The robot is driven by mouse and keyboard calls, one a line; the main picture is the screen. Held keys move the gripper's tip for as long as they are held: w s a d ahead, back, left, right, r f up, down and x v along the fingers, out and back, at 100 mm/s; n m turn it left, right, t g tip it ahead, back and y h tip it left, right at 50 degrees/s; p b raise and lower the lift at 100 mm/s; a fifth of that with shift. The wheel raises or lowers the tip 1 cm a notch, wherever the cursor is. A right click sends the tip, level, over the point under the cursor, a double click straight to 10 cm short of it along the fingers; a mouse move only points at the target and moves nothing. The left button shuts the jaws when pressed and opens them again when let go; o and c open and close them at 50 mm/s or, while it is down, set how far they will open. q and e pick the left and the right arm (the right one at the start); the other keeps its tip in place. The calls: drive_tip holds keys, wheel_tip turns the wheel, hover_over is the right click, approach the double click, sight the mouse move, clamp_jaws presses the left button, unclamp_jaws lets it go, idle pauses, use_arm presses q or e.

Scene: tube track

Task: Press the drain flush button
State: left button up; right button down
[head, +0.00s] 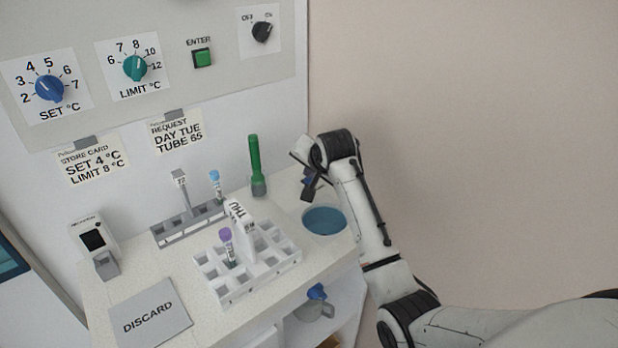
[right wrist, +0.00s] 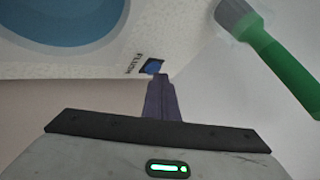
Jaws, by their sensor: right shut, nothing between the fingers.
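The flush button (right wrist: 153,67) is a small blue button beside a printed FLUSH label in the right wrist view. It lies near the round blue drain basin (right wrist: 62,18), which also shows at the right end of the counter in the head view (head: 324,221). My right gripper (head: 309,188) is shut and empty, above the counter behind the basin. In the right wrist view its fingertips (right wrist: 160,78) overlap the lower edge of the button; I cannot tell whether they touch it. My left gripper is not in view.
A green flashlight-like object (head: 256,165) stands left of my right gripper. A white tube rack (head: 222,290) and a grey rack (head: 175,236) stand further left, near a DISCARD mat (head: 150,315). The wall panel (head: 180,50) with knobs is behind.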

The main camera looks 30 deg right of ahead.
drive_tip(key=shift+r, duration=0.75)
drive_tip(key=shift+r, duration=2.5)
